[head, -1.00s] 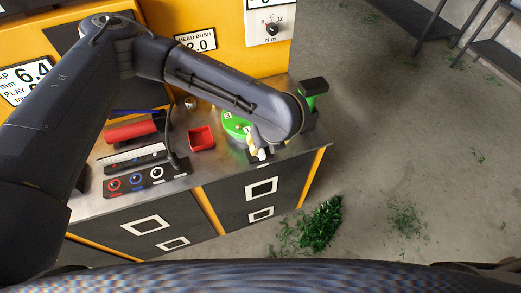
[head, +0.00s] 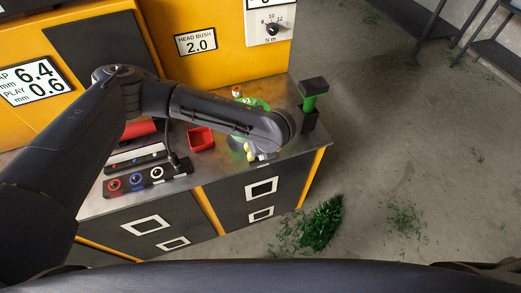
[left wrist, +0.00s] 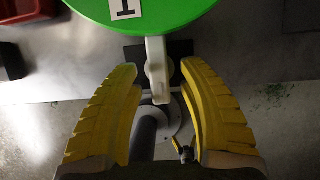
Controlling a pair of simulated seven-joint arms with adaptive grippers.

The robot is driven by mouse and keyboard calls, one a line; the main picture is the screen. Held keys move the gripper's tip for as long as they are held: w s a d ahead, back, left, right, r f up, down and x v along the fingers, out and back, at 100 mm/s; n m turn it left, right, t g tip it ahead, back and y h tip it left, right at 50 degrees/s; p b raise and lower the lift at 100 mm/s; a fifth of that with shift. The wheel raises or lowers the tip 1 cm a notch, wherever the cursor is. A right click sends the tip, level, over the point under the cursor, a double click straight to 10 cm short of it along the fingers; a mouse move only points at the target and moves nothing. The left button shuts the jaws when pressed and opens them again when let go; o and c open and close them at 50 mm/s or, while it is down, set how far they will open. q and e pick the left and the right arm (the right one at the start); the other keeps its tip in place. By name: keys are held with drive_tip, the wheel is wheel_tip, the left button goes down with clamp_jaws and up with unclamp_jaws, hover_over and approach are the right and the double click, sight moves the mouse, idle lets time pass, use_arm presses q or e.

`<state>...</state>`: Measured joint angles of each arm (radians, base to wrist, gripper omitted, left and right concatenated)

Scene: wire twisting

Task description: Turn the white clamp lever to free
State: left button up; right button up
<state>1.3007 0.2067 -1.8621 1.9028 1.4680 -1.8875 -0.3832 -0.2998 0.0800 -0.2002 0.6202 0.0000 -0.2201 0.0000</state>
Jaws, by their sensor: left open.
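The white clamp lever (left wrist: 157,68) shows in the left wrist view as a pale upright bar below the edge of a green disc (left wrist: 150,14) marked with a 1. My left gripper (left wrist: 160,72) has its two yellow fingers spread, one on each side of the lever, with a gap to both. In the head view my left arm covers most of the green disc (head: 262,104), and the gripper's yellow finger (head: 250,154) shows just below the forearm. My right gripper is not in view.
A red tray (head: 201,139) and a panel with several round controls (head: 147,180) lie left of the disc on the metal bench. A yellow machine (head: 220,22) stands behind.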

use_arm(q)
clamp_jaws()
idle(0.5)
drive_tip(key=n, duration=0.2)
drive_tip(key=n+y, duration=0.1)
drive_tip(key=n, duration=0.1)
drive_tip(key=n+g+y, duration=0.1)
drive_tip(key=n, duration=0.1)
drive_tip(key=shift+w+d, duration=0.25)
drive_tip(key=shift+d, duration=0.1)
drive_tip(key=n, duration=0.2)
drive_tip(key=n+g, duration=0.1)
drive_tip(key=n+g+y, duration=0.1)
drive_tip(key=n, duration=0.1)
drive_tip(key=shift+w+d+n, duration=0.15)
drive_tip(key=shift+w+n, duration=0.1)
drive_tip(key=shift+n, duration=0.35)
unclamp_jaws()
drive_tip(key=shift+w, duration=0.1)
